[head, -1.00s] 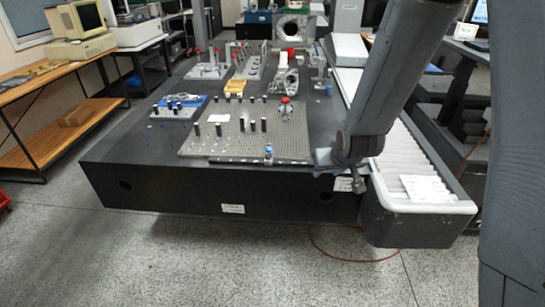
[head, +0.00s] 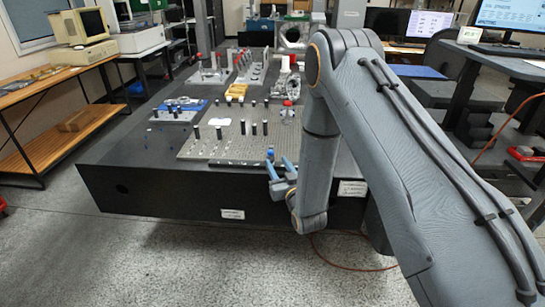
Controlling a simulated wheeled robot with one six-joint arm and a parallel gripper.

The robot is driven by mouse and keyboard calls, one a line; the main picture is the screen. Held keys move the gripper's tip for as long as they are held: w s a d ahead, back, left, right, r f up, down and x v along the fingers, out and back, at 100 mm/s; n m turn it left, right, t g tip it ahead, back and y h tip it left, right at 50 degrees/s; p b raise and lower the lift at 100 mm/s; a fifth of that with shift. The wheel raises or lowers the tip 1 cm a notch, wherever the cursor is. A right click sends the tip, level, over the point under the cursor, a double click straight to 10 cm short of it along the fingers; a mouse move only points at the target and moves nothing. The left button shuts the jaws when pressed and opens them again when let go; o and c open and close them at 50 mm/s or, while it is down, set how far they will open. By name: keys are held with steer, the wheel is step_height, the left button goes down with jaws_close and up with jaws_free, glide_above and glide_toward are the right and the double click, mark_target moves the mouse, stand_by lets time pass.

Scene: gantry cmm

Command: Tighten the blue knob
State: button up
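The small blue knob (head: 270,153) stands upright at the front edge of the grey perforated fixture plate (head: 215,150), near its right corner. My gripper (head: 279,166) is just in front of and slightly right of the knob in the picture, near the black table's front edge. Its two blue-grey fingers point toward the plate and show a gap between them, with nothing seen in it. Whether a fingertip touches the knob is too small to tell. My arm hides the right part of the plate's surroundings.
Several black posts (head: 219,132) and a red-topped part (head: 287,104) stand on the plate. A blue fixture (head: 180,104) and metal fixtures (head: 251,64) sit farther back on the black granite table (head: 180,183). Floor in front is clear.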

mark_target(271, 153)
steer(key=x, duration=0.6)
steer(key=shift+p, duration=0.3)
jaws_close()
